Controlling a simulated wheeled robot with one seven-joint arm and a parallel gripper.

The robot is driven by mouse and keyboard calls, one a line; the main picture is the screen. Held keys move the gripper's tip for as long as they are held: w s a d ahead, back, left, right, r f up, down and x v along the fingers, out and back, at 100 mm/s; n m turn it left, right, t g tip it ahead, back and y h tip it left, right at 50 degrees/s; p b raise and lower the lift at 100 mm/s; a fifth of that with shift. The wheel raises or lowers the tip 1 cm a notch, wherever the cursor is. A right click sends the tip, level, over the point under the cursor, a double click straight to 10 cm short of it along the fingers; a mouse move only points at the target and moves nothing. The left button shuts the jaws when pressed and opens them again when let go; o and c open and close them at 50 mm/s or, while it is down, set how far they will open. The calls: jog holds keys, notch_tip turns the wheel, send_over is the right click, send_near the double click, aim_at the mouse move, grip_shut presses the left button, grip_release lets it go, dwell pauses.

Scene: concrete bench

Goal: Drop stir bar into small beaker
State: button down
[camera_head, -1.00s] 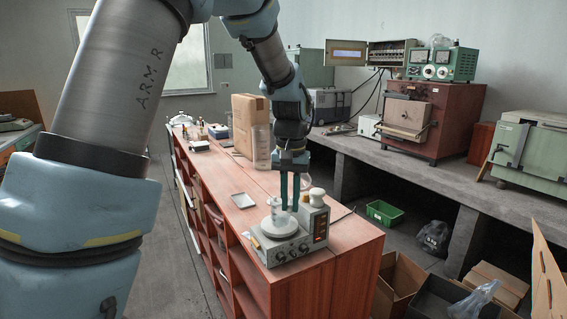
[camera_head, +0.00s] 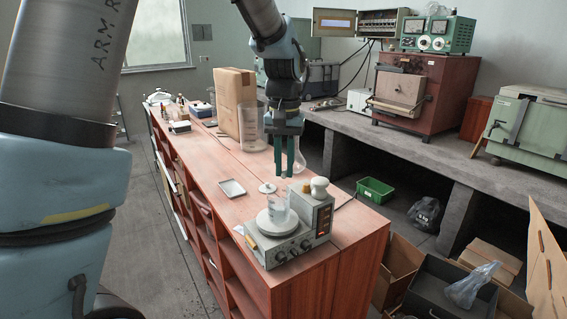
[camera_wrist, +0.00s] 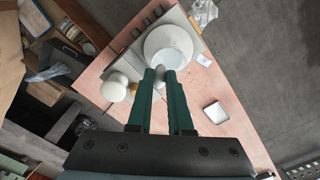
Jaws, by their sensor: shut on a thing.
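The small beaker (camera_head: 279,211) is clear glass and stands on the round white top of a hotplate stirrer (camera_head: 286,246). In the wrist view the beaker (camera_wrist: 176,56) shows just beyond my fingertips. My gripper (camera_head: 284,176) points down, with its two green fingers above and slightly behind the beaker, apart from it. In the wrist view my gripper (camera_wrist: 165,74) has its fingers close together, shut on a small pale grey piece, the stir bar (camera_wrist: 160,69). The fingers hide most of the stir bar, and it is too small to make out in the head view.
A large glass cylinder (camera_head: 251,130) and a cardboard box (camera_head: 233,95) stand farther back. The bench's left middle is clear.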

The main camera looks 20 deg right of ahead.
aim_at(284, 172)
notch_tip(284, 172, down, 4)
jog(key=b, duration=0.2)
jog(key=shift+f+b, duration=0.1)
jog(key=shift+b, duration=0.25)
jog(key=c, duration=0.8)
grip_release()
jog(key=shift+o, duration=0.2)
notch_tip(284, 172, up, 11)
jog(key=shift+f+b, duration=0.1)
jog(key=shift+b, duration=1.15)
